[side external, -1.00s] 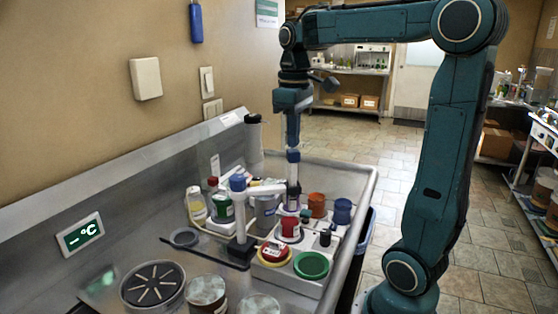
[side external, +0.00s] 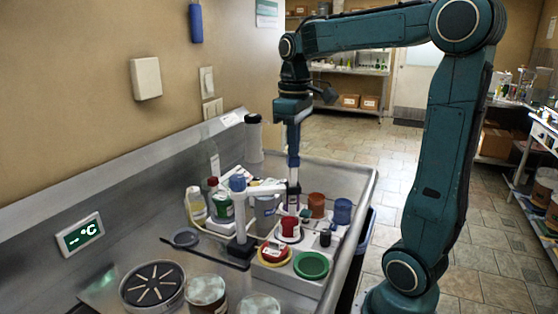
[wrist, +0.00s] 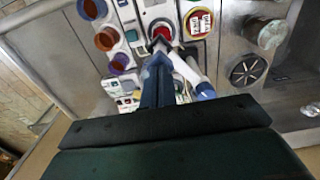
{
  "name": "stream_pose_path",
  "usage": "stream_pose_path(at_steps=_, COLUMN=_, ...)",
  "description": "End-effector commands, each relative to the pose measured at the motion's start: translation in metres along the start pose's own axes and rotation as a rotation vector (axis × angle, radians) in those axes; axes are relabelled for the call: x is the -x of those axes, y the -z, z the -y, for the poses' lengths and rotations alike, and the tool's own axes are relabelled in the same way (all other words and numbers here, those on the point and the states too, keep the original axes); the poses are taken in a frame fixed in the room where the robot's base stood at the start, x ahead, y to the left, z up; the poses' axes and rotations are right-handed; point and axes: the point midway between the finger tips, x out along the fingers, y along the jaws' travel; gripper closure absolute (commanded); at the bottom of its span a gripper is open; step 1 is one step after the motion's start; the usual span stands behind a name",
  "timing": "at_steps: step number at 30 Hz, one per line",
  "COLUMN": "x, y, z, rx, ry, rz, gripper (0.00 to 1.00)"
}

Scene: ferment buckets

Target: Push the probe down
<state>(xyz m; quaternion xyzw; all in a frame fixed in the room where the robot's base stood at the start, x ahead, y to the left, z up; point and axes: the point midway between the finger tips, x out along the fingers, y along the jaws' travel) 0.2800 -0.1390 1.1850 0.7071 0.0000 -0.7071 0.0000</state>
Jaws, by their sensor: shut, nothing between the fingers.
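My gripper (side external: 293,182) is shut and points straight down at the outer end of a white stand arm (side external: 268,189). The stand has a blue-capped post (side external: 238,200) on a dark foot. A slim upright piece just below my fingertips, in the arm's end, looks like the probe (side external: 293,200); its outline is unclear and I cannot tell whether my fingers touch it. A white cup with a red top (side external: 289,229) stands just below and in front. In the wrist view my gripper (wrist: 158,60) hides the probe; the red-topped cup (wrist: 162,30) shows beyond the fingertips.
Bottles (side external: 220,203) crowd the left. A green lid (side external: 311,265) lies in front. A wall display (side external: 80,238) reads "– °C". The front left has glass-topped jars (side external: 206,291).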

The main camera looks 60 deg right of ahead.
Motion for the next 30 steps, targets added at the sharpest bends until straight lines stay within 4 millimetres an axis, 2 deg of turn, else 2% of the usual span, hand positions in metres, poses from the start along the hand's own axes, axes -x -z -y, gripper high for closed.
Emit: stream_pose_path(at_steps=30, x=-0.022, y=0.0, z=0.0, rx=0.0, ry=0.001, rz=0.001, gripper=1.0)
